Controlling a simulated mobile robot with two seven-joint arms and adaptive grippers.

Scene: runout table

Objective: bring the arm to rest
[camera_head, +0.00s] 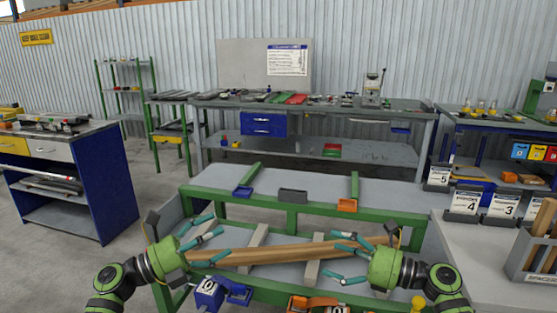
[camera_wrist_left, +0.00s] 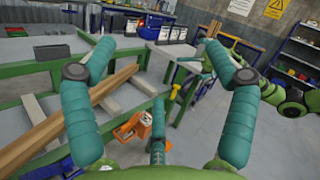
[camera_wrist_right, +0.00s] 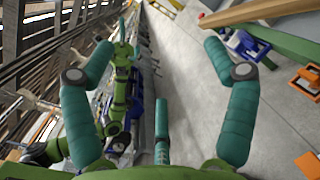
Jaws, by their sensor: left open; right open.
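My left gripper (camera_head: 212,243) is open, over the left end of a long wooden beam (camera_head: 285,253) on the green-framed runout table (camera_head: 290,222). The beam appears to rest across grey cross bars. My right gripper (camera_head: 337,256) is open near the beam's right end. In the left wrist view, my left gripper's fingers (camera_wrist_left: 160,73) are spread with nothing between them, and the beam (camera_wrist_left: 75,112) runs past on the left. In the right wrist view, my right gripper's fingers (camera_wrist_right: 158,73) are spread and empty over grey floor. Part of the beam's ends is hidden by my arms.
A blue clamp (camera_head: 208,293) and an orange clamp (camera_head: 318,305) sit at the table's front. Grey bin (camera_head: 292,196) stands on the rear top. Numbered station cards (camera_head: 463,202) and a wood rack (camera_head: 538,245) stand at right. A blue cabinet (camera_head: 112,190) is at left.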

